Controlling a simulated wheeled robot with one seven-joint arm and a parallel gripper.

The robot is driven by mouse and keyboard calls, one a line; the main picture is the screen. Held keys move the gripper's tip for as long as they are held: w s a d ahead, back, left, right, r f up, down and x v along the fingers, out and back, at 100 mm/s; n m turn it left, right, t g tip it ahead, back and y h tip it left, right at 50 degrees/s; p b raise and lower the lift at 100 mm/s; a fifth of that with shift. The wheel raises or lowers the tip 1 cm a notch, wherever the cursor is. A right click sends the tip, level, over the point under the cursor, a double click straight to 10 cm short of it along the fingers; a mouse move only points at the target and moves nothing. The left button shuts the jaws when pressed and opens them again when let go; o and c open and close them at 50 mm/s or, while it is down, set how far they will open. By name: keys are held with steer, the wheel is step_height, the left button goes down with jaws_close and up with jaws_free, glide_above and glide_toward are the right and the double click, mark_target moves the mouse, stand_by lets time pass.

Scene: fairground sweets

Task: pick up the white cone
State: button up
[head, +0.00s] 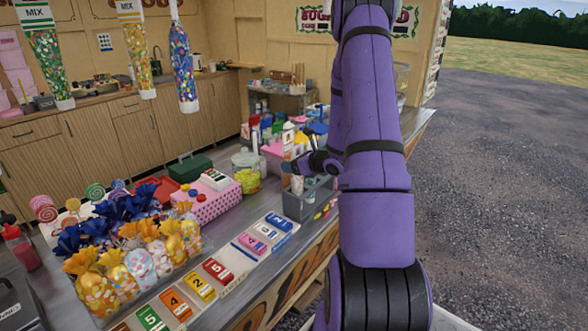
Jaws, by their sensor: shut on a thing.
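My gripper (292,167) is at the end of my purple arm, low over the counter near a grey open container (300,207). It is shut on a small pale thing (297,185) at its tip, which I take to be the white cone. Its shape is too small and too covered to make out fully. I cannot tell whether it still touches the grey container. My arm hides part of the counter behind and to the right.
A pink dotted box (207,201) and a lidded jar (246,173) stand left of my gripper. Bagged sweets (145,262) and numbered blocks (200,287) fill the front counter. Bags of sweets (183,67) hang at upper left. Open gravel (500,190) lies to the right.

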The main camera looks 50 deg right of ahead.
step_height(320, 180, up, 17)
steer(key=shift+r, duration=0.15)
stand_by(0.5)
